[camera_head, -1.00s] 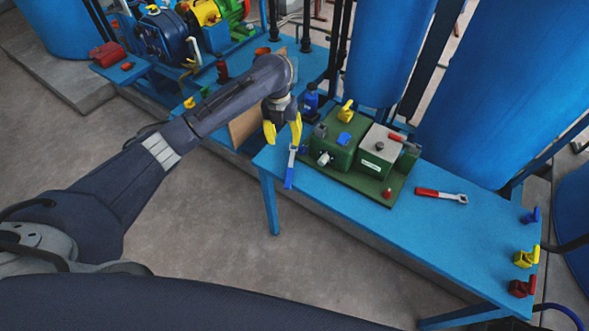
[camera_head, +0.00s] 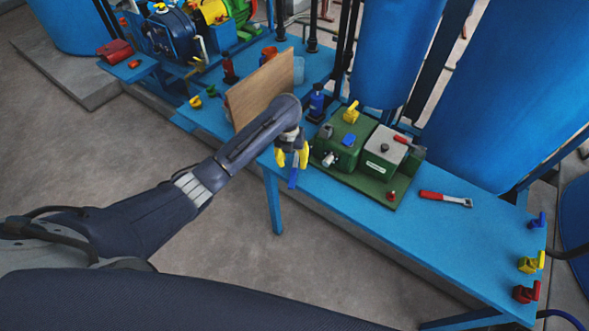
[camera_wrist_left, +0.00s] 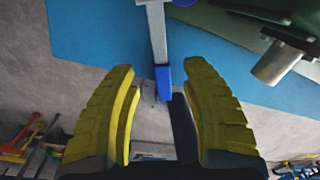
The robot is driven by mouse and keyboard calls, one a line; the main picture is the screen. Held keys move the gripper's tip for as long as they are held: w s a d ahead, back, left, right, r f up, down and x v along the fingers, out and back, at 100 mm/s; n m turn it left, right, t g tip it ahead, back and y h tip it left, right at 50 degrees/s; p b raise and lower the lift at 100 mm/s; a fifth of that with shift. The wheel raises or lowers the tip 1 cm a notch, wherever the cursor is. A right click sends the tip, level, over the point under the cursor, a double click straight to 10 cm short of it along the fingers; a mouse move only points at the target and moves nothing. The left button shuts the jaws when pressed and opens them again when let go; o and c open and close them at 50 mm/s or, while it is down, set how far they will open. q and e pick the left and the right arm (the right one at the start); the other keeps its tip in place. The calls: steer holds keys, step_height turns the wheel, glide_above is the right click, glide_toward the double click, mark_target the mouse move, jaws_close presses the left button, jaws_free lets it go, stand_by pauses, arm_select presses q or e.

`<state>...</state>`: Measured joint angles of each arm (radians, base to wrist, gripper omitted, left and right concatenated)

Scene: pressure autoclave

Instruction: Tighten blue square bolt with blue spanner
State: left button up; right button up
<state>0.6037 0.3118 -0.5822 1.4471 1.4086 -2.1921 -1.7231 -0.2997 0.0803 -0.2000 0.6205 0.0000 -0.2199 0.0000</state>
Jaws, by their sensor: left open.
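The blue spanner, with a grey shaft and a blue handle (camera_head: 293,178), is at the left end of the blue table, its handle at the front edge. In the left wrist view its blue handle end (camera_wrist_left: 163,82) shows between the yellow fingers, with the grey shaft running up over the table. My left gripper (camera_head: 292,158) is open, its fingers apart on either side of the spanner without visible contact. A blue square piece (camera_head: 349,140), which looks like the blue square bolt, sits on top of the green box. My right gripper is not in view.
The green box (camera_head: 338,154) and a grey-topped box (camera_head: 385,150) stand on a green base to the right of the gripper. A red-handled spanner (camera_head: 445,199) lies farther right. A brown board (camera_head: 262,90) stands behind my left arm.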

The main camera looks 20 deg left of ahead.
mark_target(294, 168)
arm_select(q)
steer(key=shift+d+f, duration=0.15)
steer(key=shift+f, duration=0.9)
steer(key=shift+d+f, duration=0.15)
steer(key=shift+f, duration=0.9)
jaws_close()
